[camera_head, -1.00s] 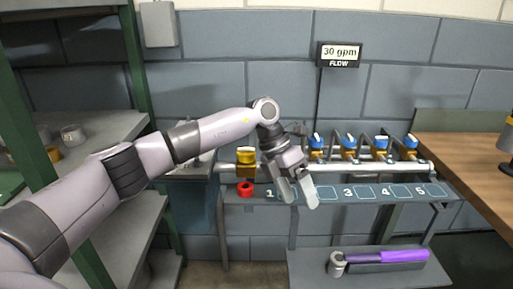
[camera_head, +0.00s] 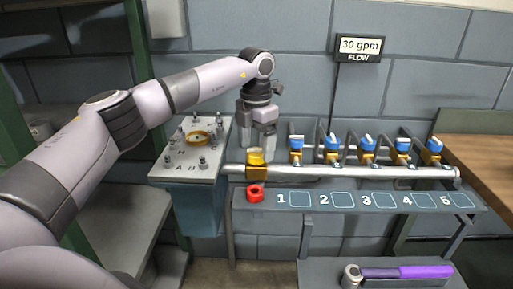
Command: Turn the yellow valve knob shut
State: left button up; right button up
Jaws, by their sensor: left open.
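The yellow valve knob (camera_head: 256,158) sits at the left end of the silver pipe (camera_head: 330,172). My left gripper (camera_head: 261,150) points straight down, open, with its fingers right at or just above the knob. The fingers partly cover the knob's top from this view, and I cannot tell whether they touch it. My right gripper is not in view.
Several blue-handled brass valves (camera_head: 332,146) stand along the pipe to the right. A grey box (camera_head: 163,167) with pegs and a yellow ring stands at left. A purple-handled tool (camera_head: 400,272) lies lower right.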

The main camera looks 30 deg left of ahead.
pick_arm(q)
jog(key=shift+f, duration=0.7)
jog(key=c, duration=1.1)
jog(key=shift+o, duration=0.3)
